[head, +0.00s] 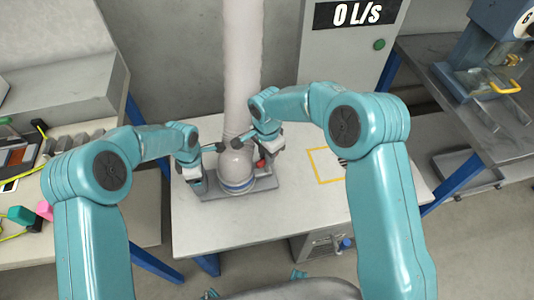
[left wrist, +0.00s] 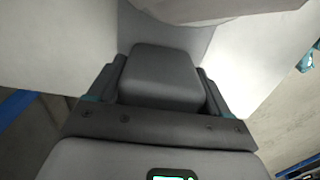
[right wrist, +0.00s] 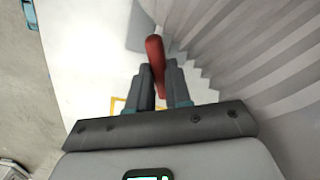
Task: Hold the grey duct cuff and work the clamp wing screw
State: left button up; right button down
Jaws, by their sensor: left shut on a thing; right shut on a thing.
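A pale ribbed duct (head: 240,70) comes down from above to the grey duct cuff (head: 236,166), which has a blue ring near its foot and stands on a dark base plate (head: 264,184). My left gripper (head: 198,180) is at the left side of the cuff. In the left wrist view its fingers (left wrist: 160,88) are shut on a dark grey block (left wrist: 162,72) that looks like the cuff's grip. My right gripper (head: 262,158) is at the right side. In the right wrist view its fingers (right wrist: 162,84) are shut on the red wing screw (right wrist: 155,58), beside the duct's ribs.
A yellow square outline (head: 326,166) marks the white table (head: 300,218) to the right. A grey cabinet (head: 350,55) behind reads 0 L/s and has a green button. A blue machine (head: 497,50) stands at the far right. Loose items lie on the left bench.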

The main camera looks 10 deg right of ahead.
jog(key=shift+m, duration=0.3)
jog(key=c, duration=1)
grip_release()
jog(key=shift+c, duration=0.2)
notch_tip(320, 180, up, 12)
pick_arm(q)
jog(key=o, duration=1.2)
jog(key=shift+c, duration=0.2)
jog(key=shift+r, duration=0.1)
